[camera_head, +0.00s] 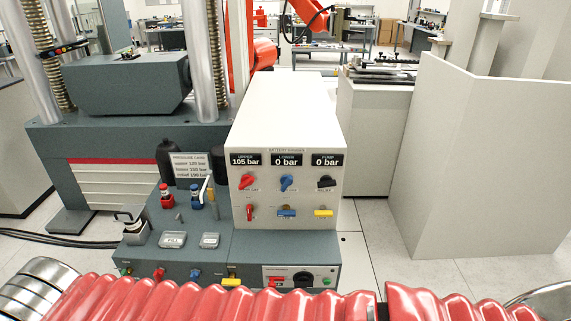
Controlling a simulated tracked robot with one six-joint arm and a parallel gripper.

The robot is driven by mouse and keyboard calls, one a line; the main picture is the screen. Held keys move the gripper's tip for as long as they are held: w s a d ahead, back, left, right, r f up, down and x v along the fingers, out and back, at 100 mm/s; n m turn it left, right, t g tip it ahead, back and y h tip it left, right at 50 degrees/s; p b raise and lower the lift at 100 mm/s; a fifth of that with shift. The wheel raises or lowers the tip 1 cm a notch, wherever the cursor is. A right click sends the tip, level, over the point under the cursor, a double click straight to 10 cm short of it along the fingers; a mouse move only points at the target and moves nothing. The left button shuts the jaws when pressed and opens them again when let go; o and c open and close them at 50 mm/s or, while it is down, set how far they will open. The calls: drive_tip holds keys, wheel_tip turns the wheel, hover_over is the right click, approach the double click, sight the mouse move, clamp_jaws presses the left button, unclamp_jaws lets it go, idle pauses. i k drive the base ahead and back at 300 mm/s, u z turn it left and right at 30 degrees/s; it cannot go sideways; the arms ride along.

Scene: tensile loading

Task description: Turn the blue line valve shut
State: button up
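The white console (285,120) stands in the middle and shows gauges reading upper 105 bar, lower 0 bar and pump 0 bar. A blue knob (286,183) sits under the lower gauge, tilted. Below it a blue lever handle (286,213) lies horizontal; its small label is unreadable. I cannot tell which of the two is the blue line valve. A red lever (250,212) to the left stands upright, and a yellow lever (323,213) to the right lies horizontal. My gripper is not in view. My red ribbed arm sleeve crosses the bottom edge.
A pressure card (189,167), a red-capped fitting (167,196) and a blue-capped fitting (196,200) stand on the grey bench left of the console. A testing machine (128,85) rises behind. A pale partition (480,160) stands at right. Floor shows between console and partition.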

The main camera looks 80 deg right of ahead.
sight(287, 212)
drive_tip(key=z, duration=2.25)
drive_tip(key=k, duration=0.45)
drive_tip(key=z, duration=0.5)
drive_tip(key=i, duration=0.25)
drive_tip(key=u, duration=0.05)
